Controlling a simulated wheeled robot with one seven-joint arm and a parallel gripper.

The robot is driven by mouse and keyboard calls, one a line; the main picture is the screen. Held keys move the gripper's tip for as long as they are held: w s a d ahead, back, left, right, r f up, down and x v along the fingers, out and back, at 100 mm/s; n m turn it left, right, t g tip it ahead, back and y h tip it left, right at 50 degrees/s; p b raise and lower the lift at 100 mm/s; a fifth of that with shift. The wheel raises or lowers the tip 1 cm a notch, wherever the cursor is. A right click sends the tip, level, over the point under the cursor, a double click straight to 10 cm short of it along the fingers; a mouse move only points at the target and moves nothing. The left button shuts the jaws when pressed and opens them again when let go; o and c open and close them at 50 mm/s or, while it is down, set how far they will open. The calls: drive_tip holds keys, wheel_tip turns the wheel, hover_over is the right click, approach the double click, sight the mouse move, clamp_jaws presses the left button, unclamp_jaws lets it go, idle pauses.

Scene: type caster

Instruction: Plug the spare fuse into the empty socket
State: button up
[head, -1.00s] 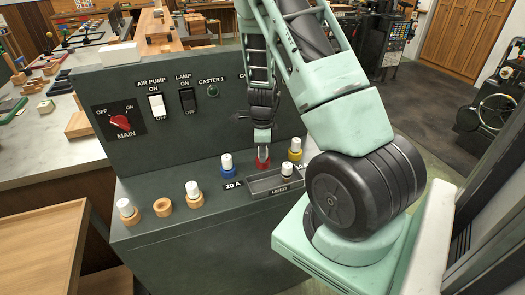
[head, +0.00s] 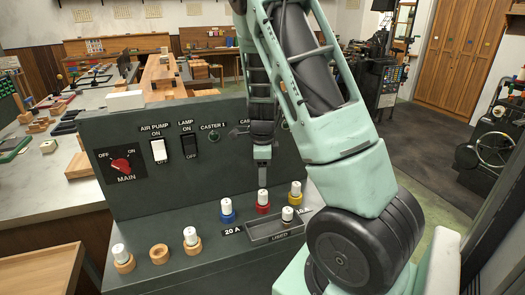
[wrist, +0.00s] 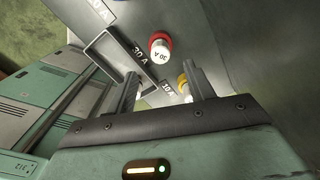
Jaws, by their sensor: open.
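Three white-capped fuses stand upright in coloured rings: blue (head: 227,212), red (head: 263,203) and yellow (head: 296,193). The red-ringed fuse (wrist: 160,52) reads 30 A in the wrist view; the yellow one (wrist: 183,84) is partly hidden by a finger. The empty wooden socket (head: 160,254) lies between two wooden sockets holding white fuses, left (head: 122,257) and right (head: 191,240). My gripper (head: 263,185) is directly above the red-ringed fuse. In the wrist view my gripper (wrist: 160,85) is open and empty, its fingers apart and short of that fuse.
A grey tray marked USED (head: 262,235), with a white-topped fuse (head: 287,214) in it, sits in front of the coloured rings. The upright panel (head: 150,195) behind carries a red MAIN switch (head: 121,165) and two rocker switches. The console top near the wooden sockets is clear.

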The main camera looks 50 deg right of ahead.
wheel_tip(320, 180, up, 8)
drive_tip(key=shift+f, duration=0.1)
idle(0.7)
drive_tip(key=s+a+r+n+y, duration=0.2)
drive_tip(key=a+n, duration=1.6)
drive_tip(key=a, duration=0.9)
drive_tip(key=s+a+n+h, duration=0.1)
drive_tip(key=s+a+n, duration=1.2)
drive_tip(key=n, duration=0.5)
drive_tip(key=shift+s+a+r, duration=0.3)
drive_tip(key=shift+s, duration=0.8)
